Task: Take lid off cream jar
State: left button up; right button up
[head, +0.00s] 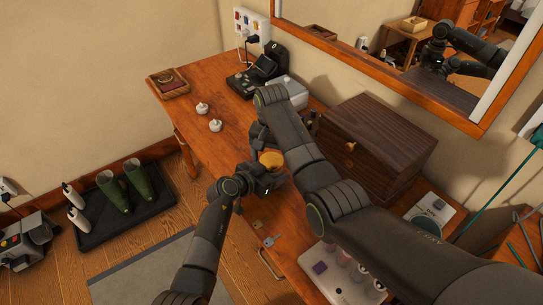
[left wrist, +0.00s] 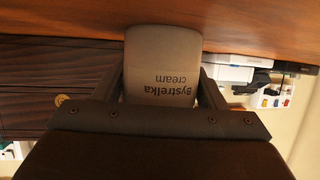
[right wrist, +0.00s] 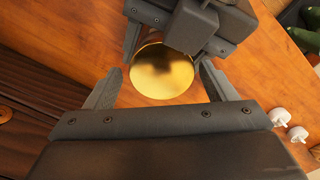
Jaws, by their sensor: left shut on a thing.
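The cream jar (left wrist: 163,45) is pale, with "Bystrelka cream" printed upside down in the left wrist view. Its round gold lid (right wrist: 162,72) faces the right wrist camera and also shows in the head view (head: 271,160). My left gripper (left wrist: 162,85) is shut on the jar body, one finger on each side. My right gripper (right wrist: 160,84) is above the jar, its open fingers on either side of the lid with visible gaps. In the head view my right arm and gripper hide part of the jar. The lid is on the jar.
The wooden table (head: 185,105) bears a dark wooden box (head: 375,140), two small white knobbed things (head: 209,116), a small wooden tray (head: 168,82) and a key (head: 272,240). A mirror (head: 400,50) hangs behind. The table's left part has free room.

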jog(key=shift+o, duration=0.8)
notch_tip(320, 180, up, 4)
jog(key=shift+r, duration=0.2)
jog(key=shift+r+m, duration=0.7)
jog(key=shift+r, duration=0.2)
jog(key=shift+c, duration=0.3)
jog(key=shift+r+m, duration=0.75)
jog(key=shift+m, duration=0.15)
jog(key=shift+f, duration=3.85)
jog(key=c, duration=1.1)
jog(key=shift+o, duration=0.2)
jog(key=shift+n, duration=1.6)
